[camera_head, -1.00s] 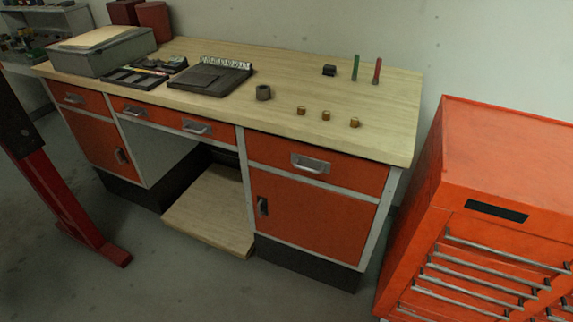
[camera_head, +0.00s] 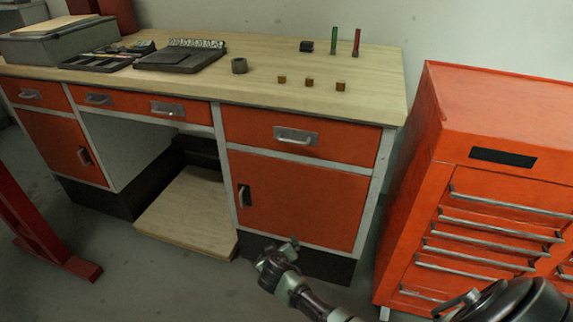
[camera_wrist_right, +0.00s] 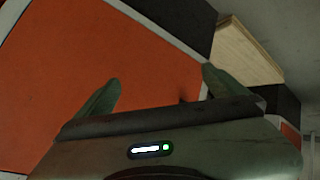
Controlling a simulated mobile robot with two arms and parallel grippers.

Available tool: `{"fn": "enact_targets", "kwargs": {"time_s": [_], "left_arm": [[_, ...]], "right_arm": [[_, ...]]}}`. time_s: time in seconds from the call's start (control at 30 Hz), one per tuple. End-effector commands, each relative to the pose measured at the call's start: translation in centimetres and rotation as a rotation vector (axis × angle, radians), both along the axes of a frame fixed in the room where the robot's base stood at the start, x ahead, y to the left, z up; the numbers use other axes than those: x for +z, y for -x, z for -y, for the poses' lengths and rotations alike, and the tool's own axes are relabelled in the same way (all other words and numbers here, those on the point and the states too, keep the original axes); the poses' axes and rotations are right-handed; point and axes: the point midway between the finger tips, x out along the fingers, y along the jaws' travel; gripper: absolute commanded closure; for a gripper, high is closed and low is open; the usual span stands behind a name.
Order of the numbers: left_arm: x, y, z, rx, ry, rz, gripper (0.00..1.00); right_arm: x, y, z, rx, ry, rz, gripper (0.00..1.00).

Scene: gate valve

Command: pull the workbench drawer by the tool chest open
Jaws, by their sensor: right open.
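The orange workbench drawer (camera_head: 345,143) nearest the tool chest is under the right end of the wooden worktop. Its front looks flush with the bench, with a metal handle (camera_head: 296,137) in the middle. My right gripper (camera_head: 283,246) is low in front of the orange cupboard door below that drawer, well below the handle and apart from it. In the right wrist view, the two fingers (camera_wrist_right: 161,76) are spread with nothing between them. An orange bench panel (camera_wrist_right: 60,85) fills much of that view, and the handle does not show there. My left gripper is not in view.
The orange tool chest (camera_head: 500,110) stands to the right, with a narrow gap to the bench (camera_head: 190,85). A wooden board (camera_head: 190,210) lies low in the knee space. A red post foot (camera_head: 60,262) stands on the left. Small parts sit on the worktop.

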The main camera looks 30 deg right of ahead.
Motion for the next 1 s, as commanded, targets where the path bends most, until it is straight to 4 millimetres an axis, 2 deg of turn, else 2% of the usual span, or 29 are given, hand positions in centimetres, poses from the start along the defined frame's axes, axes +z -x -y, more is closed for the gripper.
{"fn": "enact_targets", "kwargs": {"time_s": [0.03, 0.07, 0.1, 0.13, 0.2, 0.3, 0.4, 0.5, 0.6, 0.77, 1.0], "left_arm": [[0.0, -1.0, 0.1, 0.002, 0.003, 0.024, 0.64], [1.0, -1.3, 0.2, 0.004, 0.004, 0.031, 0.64], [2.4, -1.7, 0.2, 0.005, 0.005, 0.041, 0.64], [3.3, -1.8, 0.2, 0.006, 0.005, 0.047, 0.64], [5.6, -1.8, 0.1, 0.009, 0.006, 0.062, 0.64], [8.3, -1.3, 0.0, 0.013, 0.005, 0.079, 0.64], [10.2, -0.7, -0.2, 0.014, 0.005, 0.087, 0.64], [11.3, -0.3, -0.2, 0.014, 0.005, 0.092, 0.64], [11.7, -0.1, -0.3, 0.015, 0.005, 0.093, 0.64], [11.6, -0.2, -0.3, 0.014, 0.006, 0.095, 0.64], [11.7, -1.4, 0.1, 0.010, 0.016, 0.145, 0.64]], "right_arm": [[3.0, -3.5, 0.9, -0.053, 0.029, 0.120, 0.00], [5.7, -5.0, 1.5, -0.090, 0.042, 0.186, 0.00], [9.2, -6.4, 2.3, -0.141, 0.056, 0.276, 0.00], [11.8, -7.2, 2.7, -0.178, 0.064, 0.343, 0.00], [17.3, -8.1, 3.7, -0.262, 0.072, 0.488, 0.00], [23.7, -8.0, 4.9, -0.362, 0.067, 0.664, 0.00], [27.8, -7.1, 5.6, -0.431, 0.056, 0.786, 0.00], [30.0, -6.5, 6.0, -0.469, 0.048, 0.850, 0.00], [30.8, -6.7, 6.6, -0.481, 0.046, 0.870, 0.00], [30.8, -8.3, 8.5, -0.481, 0.049, 0.868, 0.00], [30.7, -10.6, 11.1, -0.479, 0.048, 0.865, 0.00]]}}
